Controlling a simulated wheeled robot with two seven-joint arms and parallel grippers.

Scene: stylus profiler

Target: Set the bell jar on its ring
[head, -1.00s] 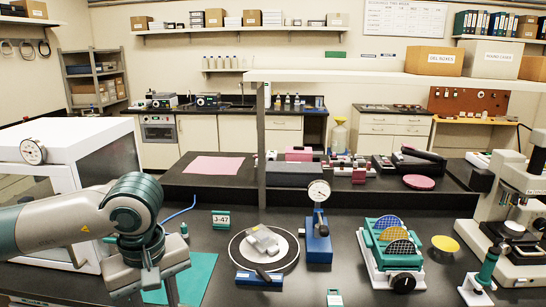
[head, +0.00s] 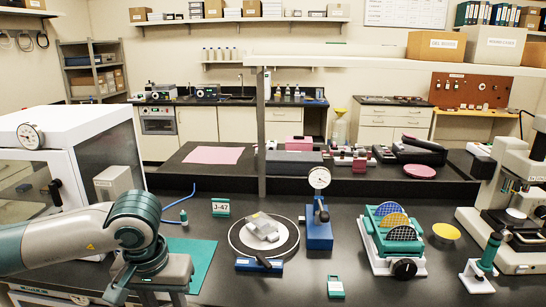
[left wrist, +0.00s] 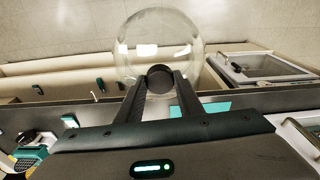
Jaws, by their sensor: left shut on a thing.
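The bell jar (left wrist: 160,30) is a clear glass dome with a black knob, seen in the left wrist view. My left gripper (left wrist: 159,84) is shut on that knob, with a dark finger on each side. In the head view my left wrist is at the lower left near the teal mat; the fingertips and the jar are out of sight there. The ring (head: 235,240) is a black circle around a white disc on the bench. A grey metal block (head: 262,227) stands on the disc, inside the ring. My right gripper is not in view.
A blue dial gauge stand (head: 319,232) is right of the ring, and a blue bar with a black handle (head: 260,265) lies at its front. A J-47 label (head: 221,207) stands left of it. A white cabinet (head: 70,135) is at the left.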

